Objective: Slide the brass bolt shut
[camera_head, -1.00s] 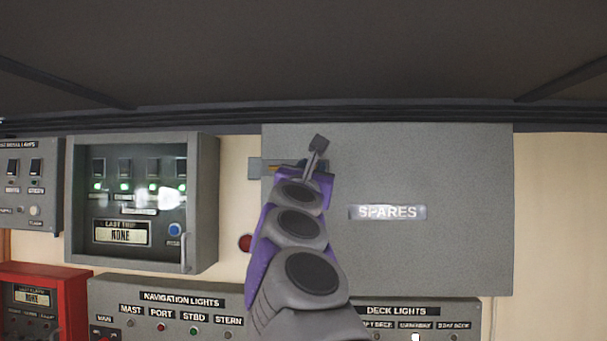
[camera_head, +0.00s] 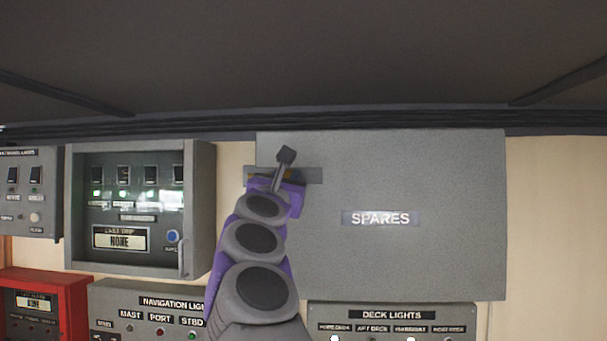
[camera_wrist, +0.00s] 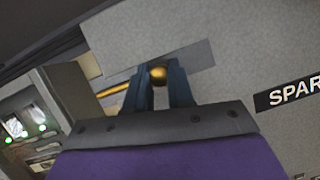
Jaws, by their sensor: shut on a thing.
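The brass bolt shows in the wrist view as a round knob (camera_wrist: 158,73) with a brass rod (camera_wrist: 118,88) running left from it. My gripper (camera_wrist: 158,82) is shut on the knob, one dark finger on each side. The bolt's grey plate (camera_wrist: 195,58) lies behind the fingers on the locker front. In the head view the plate (camera_head: 313,175) sticks out on both sides of my gripper, at the upper left of the grey SPARES locker (camera_head: 420,255).
A glass-fronted panel (camera_head: 136,200) with a handle stands left of the locker. The navigation lights panel (camera_head: 135,297) and deck lights panel (camera_head: 392,315) are below. A red box (camera_head: 50,280) is at the lower left. A dark ceiling hangs close above.

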